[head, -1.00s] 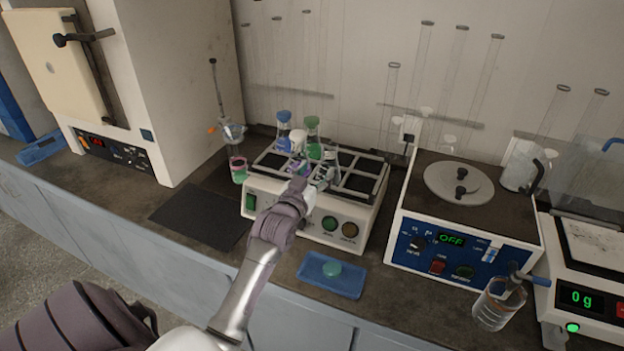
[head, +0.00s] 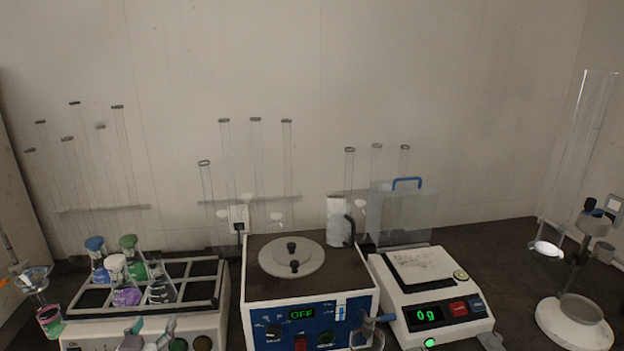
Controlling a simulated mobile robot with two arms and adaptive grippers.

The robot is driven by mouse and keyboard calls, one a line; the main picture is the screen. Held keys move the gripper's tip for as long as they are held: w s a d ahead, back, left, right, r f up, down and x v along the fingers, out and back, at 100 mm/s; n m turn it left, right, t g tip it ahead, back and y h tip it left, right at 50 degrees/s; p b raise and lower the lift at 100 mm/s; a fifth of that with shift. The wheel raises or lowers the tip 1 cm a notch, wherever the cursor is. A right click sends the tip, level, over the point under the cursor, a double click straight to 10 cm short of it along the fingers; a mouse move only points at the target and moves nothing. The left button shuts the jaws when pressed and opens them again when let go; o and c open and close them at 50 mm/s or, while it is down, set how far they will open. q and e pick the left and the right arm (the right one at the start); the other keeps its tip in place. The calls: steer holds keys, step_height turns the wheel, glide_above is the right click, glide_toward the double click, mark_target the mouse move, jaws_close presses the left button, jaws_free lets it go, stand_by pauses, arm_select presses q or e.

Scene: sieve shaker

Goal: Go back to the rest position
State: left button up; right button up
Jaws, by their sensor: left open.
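My left gripper (head: 151,332) shows only at the bottom edge, in front of the shaker with the flask rack (head: 217,300). Its fingertips stand apart with nothing seen between them; the rest of the arm is out of the picture. Several flasks stand in the rack's left part: one with a blue cap (head: 98,262), one with a green cap (head: 131,258), one with a white cap and purple liquid (head: 124,290), and a clear one (head: 160,287). My right gripper is not in view.
A glass beaker (head: 366,333) is at the front edge. A white stand (head: 573,324) is far right. Dark bench (head: 508,262) shows between balance and stand.

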arm_select(q)
steer(key=s+d+f+m+g+h, duration=0.2)
steer(key=s+d+f+g, duration=0.4)
steer(key=s+d+f, duration=0.5)
steer(key=s+d+f+m+g+h, duration=0.1)
steer(key=s+d+g, duration=0.2)
steer(key=s, duration=0.7)
steer(key=s+d+f+m+g, duration=0.1)
steer(key=s+d+g, duration=0.15)
steer(key=s, duration=0.65)
step_height(320, 180, down, 26)
steer(key=g, duration=0.2)
steer(key=s+a+f+g, duration=0.1)
steer(key=s+a+f, duration=0.2)
steer(key=s+f, duration=1.3)
steer(key=shift+s, duration=0.35)
steer(key=shift+f, duration=0.1)
